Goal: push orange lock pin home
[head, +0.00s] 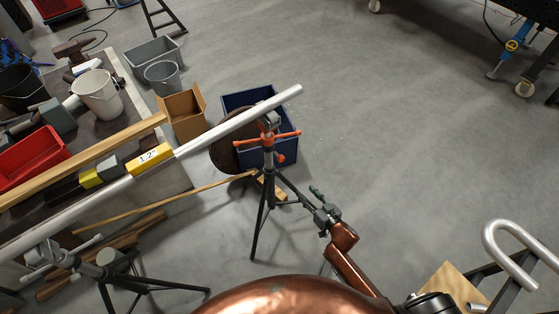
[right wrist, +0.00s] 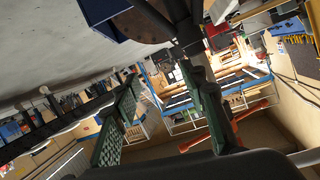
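A tripod stand (head: 268,185) holds up the far end of a long silver pipe (head: 225,130). Orange parts sit on its head: a crossbar (head: 287,134) and a small orange piece (head: 281,158) lower on the post, which looks like the lock pin. My right gripper (head: 314,201) is to the right of and below the orange parts, apart from them. In the right wrist view its green-padded fingers (right wrist: 160,108) are spread with nothing between them. An orange bar (right wrist: 244,113) shows there, partly hidden behind the right finger. My left gripper is not in view.
A blue crate (head: 238,101) and a cardboard box (head: 183,113) stand behind the tripod. A second stand (head: 95,270) supports the pipe at lower left. A copper dome fills the bottom edge. The floor right of the tripod is clear.

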